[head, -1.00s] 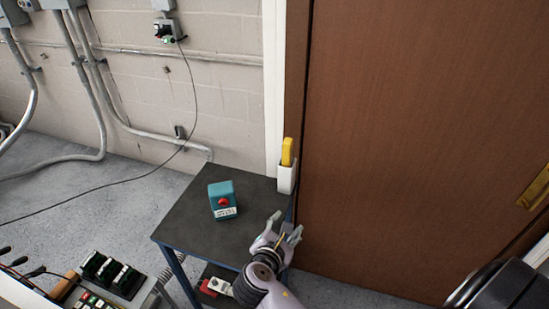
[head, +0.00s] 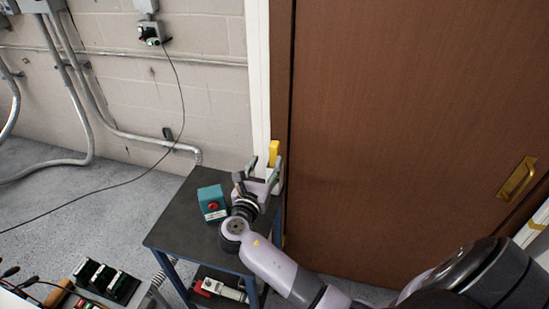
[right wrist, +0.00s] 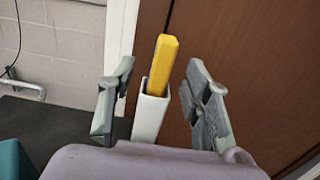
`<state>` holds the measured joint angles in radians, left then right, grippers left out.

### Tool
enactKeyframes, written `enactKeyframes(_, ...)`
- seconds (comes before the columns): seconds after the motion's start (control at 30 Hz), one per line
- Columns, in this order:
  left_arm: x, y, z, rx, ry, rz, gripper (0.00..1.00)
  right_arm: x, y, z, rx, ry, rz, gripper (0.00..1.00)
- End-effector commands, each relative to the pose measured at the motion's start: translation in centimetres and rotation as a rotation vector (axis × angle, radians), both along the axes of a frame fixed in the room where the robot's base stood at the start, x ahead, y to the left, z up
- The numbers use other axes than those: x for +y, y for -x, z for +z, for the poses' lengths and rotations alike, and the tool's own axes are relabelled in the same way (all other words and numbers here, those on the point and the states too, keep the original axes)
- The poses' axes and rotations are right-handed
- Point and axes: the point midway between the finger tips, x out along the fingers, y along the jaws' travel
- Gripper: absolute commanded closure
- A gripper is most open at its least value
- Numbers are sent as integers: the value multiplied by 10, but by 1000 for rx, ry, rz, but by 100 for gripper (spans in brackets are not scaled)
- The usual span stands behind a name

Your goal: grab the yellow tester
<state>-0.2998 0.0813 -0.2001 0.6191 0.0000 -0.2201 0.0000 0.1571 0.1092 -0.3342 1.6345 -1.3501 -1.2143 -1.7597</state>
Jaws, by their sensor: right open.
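The yellow tester (head: 274,151) stands upright in a white holder at the far right corner of the dark cart top, by the door frame. In the right wrist view the tester (right wrist: 162,64) sticks up out of the white holder (right wrist: 150,112); its lower part is hidden inside. My right gripper (head: 258,174) is open, just in front of the holder. In the right wrist view its two fingers (right wrist: 160,100) stand apart, one on each side of the holder and tester, with no clear contact. My left gripper is not in view.
A teal box with a red button (head: 212,203) stands on the cart top (head: 180,225), close to the left of my right gripper. A brown door (head: 390,110) is right behind the cart's right side. Red and white items lie on the lower shelf (head: 220,288).

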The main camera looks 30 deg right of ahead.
Motion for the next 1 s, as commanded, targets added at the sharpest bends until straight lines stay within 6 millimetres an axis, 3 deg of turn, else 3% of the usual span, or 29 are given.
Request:
enactKeyframes(0.33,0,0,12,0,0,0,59,-26,-20,3,0,0,-1,55)
enactKeyframes(0.6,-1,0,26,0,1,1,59,-58,-41,3,1,1,0,55)
enactKeyframes(0.9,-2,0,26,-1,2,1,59,-62,-45,0,0,-3,1,55)
enactKeyframes(1.0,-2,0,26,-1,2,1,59,-62,-45,0,0,-3,1,60)
